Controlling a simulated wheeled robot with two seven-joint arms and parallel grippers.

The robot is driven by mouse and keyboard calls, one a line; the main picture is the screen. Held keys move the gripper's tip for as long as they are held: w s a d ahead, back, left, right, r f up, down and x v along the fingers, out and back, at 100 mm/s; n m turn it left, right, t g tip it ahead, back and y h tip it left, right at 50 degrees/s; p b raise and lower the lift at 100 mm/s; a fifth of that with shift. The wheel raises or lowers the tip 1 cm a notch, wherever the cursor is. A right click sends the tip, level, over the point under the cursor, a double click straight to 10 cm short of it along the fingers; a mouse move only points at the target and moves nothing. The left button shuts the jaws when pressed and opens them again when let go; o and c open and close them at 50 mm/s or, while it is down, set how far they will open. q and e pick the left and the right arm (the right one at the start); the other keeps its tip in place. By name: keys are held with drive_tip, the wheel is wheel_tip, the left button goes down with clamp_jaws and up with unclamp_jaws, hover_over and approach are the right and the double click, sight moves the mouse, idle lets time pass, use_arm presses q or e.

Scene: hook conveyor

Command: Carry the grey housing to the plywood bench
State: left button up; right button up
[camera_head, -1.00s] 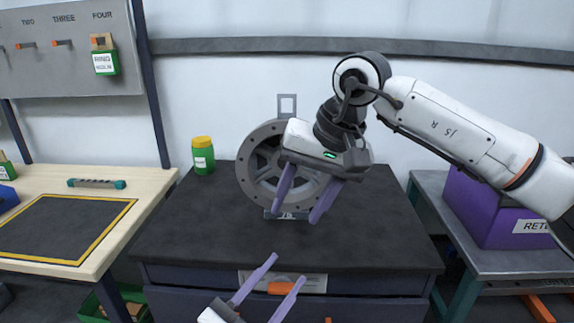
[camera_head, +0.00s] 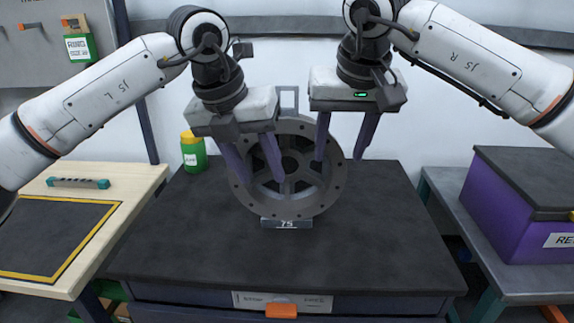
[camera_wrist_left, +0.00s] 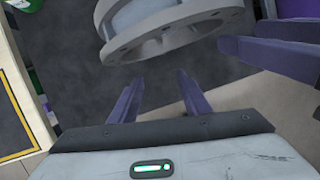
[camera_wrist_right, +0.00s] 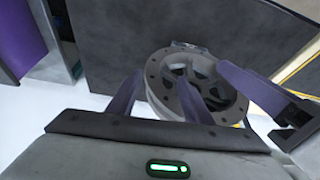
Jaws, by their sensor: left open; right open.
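The grey housing (camera_head: 305,205), a round flanged wheel-like body with bolt holes and spokes, stands upright on the dark cabinet top (camera_head: 200,245). A small plate marked 75 is at its foot and a square loop rises at its top. My left gripper (camera_head: 255,178) is open in front of its left side. My right gripper (camera_head: 340,158) is open at its upper right edge. The housing also shows in the left wrist view (camera_wrist_left: 175,35) and the right wrist view (camera_wrist_right: 165,95). I cannot tell whether any finger touches it. The plywood bench (camera_head: 130,175) is at the left.
A green jar with a yellow lid (camera_head: 193,152) stands left of the housing. On the bench are a yellow-bordered dark mat (camera_head: 50,240) and a teal-ended bar (camera_head: 78,182). A purple bin (camera_head: 510,210) sits on the right table.

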use_arm(q)
drive_tip(key=w+a+r+n+t+y, duration=0.1)
drive_tip(key=w+a+r+y, duration=0.1)
drive_tip(key=a+r, duration=0.2)
drive_tip(key=shift+w+a+r, duration=0.2)
drive_tip(key=shift+a+r, duration=0.15)
drive_tip(key=shift+a, duration=0.3)
use_arm(e)
drive_tip(key=shift+w+d+r, duration=0.3)
drive_tip(key=shift+w, duration=0.1)
use_arm(q)
drive_tip(key=shift+f, duration=0.1)
approach(239, 191)
drive_tip(key=w+f, duration=0.2)
drive_tip(key=f, duration=0.1)
drive_tip(key=w+f, duration=0.1)
drive_tip(key=f, duration=0.1)
drive_tip(key=shift+w+d, duration=0.35)
drive_tip(key=shift+w, duration=0.05)
use_arm(e)
drive_tip(key=x, duration=1)
drive_tip(key=shift+w+f, duration=0.1)
drive_tip(key=shift+f, duration=0.05)
use_arm(q)
drive_tip(key=shift+r, duration=0.1)
clamp_jaws()
use_arm(e)
drive_tip(key=shift+d, duration=0.1)
clamp_jaws()
